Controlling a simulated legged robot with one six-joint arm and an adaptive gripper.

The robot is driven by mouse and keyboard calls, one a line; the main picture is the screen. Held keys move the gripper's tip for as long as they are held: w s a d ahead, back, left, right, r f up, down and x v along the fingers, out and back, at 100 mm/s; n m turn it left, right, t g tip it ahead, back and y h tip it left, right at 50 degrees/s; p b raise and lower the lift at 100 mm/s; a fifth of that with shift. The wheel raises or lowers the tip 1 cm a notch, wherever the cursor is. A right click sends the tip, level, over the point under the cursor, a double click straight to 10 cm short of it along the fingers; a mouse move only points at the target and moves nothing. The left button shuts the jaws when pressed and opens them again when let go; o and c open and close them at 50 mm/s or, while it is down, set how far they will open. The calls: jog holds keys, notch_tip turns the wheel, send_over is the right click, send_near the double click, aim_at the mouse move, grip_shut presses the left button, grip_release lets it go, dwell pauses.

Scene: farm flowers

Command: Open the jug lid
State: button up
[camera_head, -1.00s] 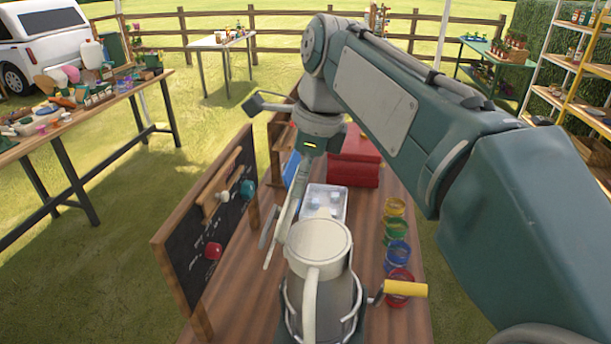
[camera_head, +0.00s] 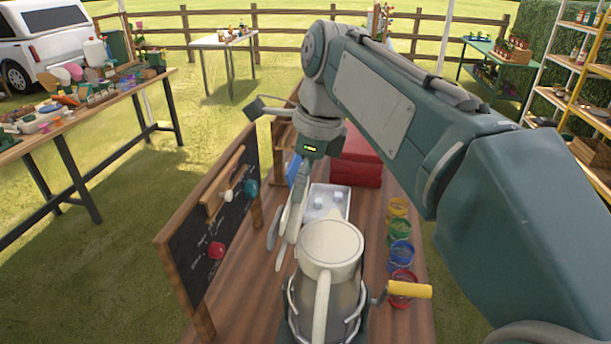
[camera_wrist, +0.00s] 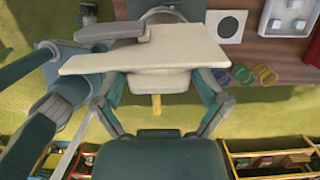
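The jug (camera_head: 327,300) stands upright on the wooden table in front of me, with a grey body and a cream handle toward me. Its cream lid (camera_head: 331,245) covers the top; whether its edge is lifted, I cannot tell. My gripper (camera_head: 285,225) points down just left of the jug's top, its two fingers apart. I see nothing clearly held; contact with the lid cannot be told.
A chalkboard (camera_head: 212,240) stands along the table's left side. A white tray (camera_head: 341,192) and a red box (camera_head: 357,168) lie behind the jug. Grass is open beyond the table.

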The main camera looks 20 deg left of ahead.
jog(key=shift+a, duration=0.15)
jog(key=shift+w+d+r, duration=0.1)
jog(key=shift+d+r, duration=0.15)
jog(key=shift+r, duration=0.25)
jog(key=v, duration=1)
jog(key=shift+r, duration=0.4)
jog(key=shift+w+a, duration=0.1)
jog(key=shift+a, duration=0.1)
